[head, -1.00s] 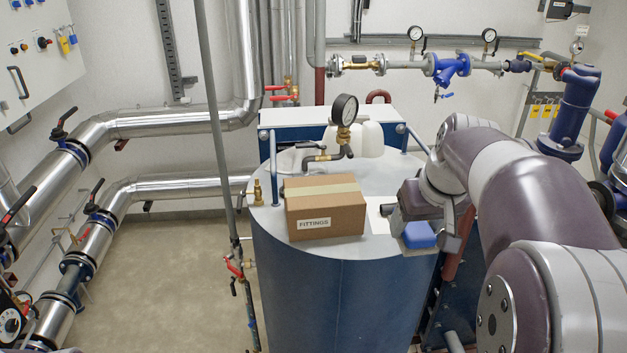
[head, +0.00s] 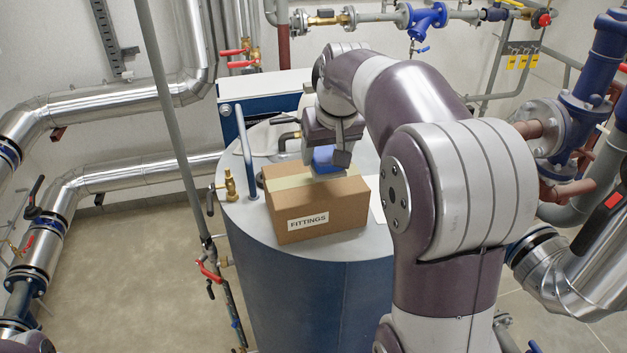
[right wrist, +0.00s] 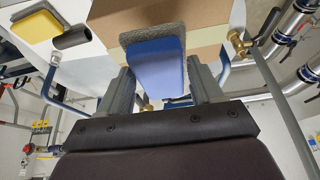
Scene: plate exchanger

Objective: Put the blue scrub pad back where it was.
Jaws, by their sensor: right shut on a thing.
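The blue scrub pad (head: 324,155) has a blue body and a grey scrubbing layer. My right gripper (head: 327,158) is shut on it and holds it over the right rear part of the cardboard FITTINGS box (head: 318,214). In the right wrist view the blue scrub pad (right wrist: 157,66) sits between the two grey fingers of my right gripper (right wrist: 164,80), with the box (right wrist: 205,18) beyond it. I cannot tell whether the pad touches the box top. My left gripper is not in view.
The box stands on the round tank top (head: 245,210). A white sheet (head: 377,211) lies right of the box, partly hidden by my arm. A yellow pad (right wrist: 32,27) and a dark cylinder (right wrist: 72,38) show in the right wrist view. A brass valve (head: 230,184) stands at the left rim.

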